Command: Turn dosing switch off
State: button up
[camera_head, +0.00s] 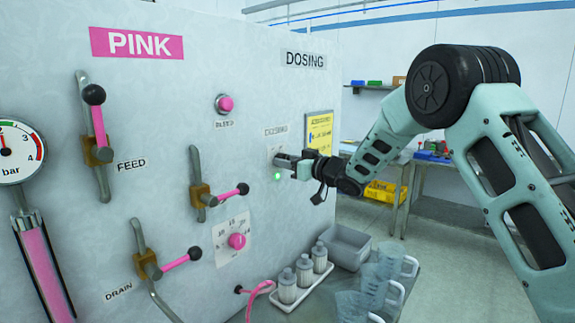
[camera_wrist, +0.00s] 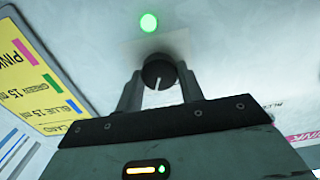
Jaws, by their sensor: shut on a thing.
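The dosing switch is a dark round knob with a white pointer line (camera_wrist: 158,71), on a pale plate on the panel. In the wrist view my gripper (camera_wrist: 159,84) has one finger on each side of it and is shut on it. The white line is close to upright in that picture, slightly tilted. In the head view my gripper (camera_head: 284,161) reaches the panel and hides the knob. A small lamp beside the switch (camera_head: 277,177) glows green, and it also shows in the wrist view (camera_wrist: 149,22).
A yellow card (camera_head: 319,133) hangs right of the switch. Below are white bottles (camera_head: 303,271), a grey bin (camera_head: 346,246) and clear jugs (camera_head: 372,287).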

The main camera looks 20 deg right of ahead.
jog(key=n+b, duration=0.5)
jog(key=b, duration=0.2)
jog(key=n+b, duration=0.6)
jog(key=b, duration=0.1)
jog(key=shift+a+f, duration=0.1)
jog(key=shift+f, duration=0.1)
jog(key=shift+n, duration=0.3)
jog(key=o, duration=1)
jog(key=shift+r, duration=0.1)
jog(key=shift+s, duration=0.15)
jog(key=b+v, duration=0.4)
jog(key=v, duration=1.3)
